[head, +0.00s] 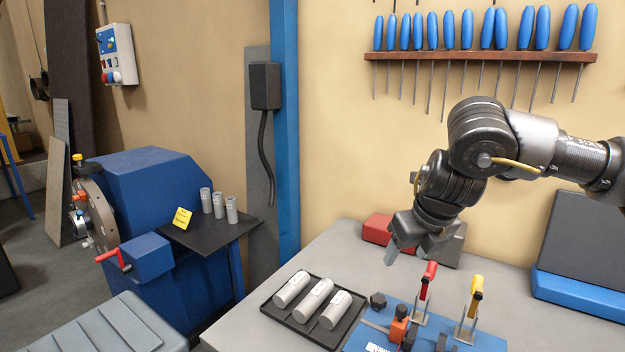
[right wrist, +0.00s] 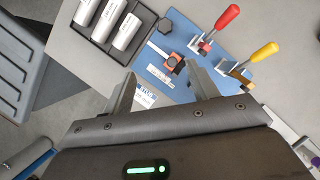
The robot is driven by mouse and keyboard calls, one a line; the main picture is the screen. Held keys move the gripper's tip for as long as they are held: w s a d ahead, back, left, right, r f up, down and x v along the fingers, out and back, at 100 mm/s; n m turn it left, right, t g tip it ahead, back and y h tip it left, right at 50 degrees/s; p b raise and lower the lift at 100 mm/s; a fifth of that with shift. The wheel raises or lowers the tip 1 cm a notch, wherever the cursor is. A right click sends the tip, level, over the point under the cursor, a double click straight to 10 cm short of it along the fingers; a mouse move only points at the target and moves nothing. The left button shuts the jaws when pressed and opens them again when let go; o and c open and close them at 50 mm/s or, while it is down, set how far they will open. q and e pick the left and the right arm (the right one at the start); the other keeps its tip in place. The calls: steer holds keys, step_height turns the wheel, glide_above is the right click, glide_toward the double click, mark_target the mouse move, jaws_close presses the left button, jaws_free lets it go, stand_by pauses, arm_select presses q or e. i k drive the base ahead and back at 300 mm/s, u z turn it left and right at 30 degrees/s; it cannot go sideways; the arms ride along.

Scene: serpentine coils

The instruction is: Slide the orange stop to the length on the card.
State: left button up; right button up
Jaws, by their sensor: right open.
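The orange stop (head: 398,330) sits on the blue fixture plate (head: 488,342) at the front of the table, with a dark knob on top. It also shows in the right wrist view (right wrist: 174,64), beyond the fingertips. A yellow card (head: 182,217) with writing too small to read stands on the dark shelf of the blue machine. My right gripper (head: 407,254) is open and empty, above the table and behind the stop. In the right wrist view its two fingers (right wrist: 160,80) are spread apart. My left gripper is out of view.
A red-handled clamp (head: 427,283) and a yellow-handled clamp (head: 475,298) stand up from the plate, close to the stop. A black tray (head: 267,306) with three grey cylinders lies to its left. Red and grey blocks (head: 377,229) are at the back by the wall.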

mark_target(398, 326)
steer(key=z, duration=0.05)
steer(key=k, duration=1.3)
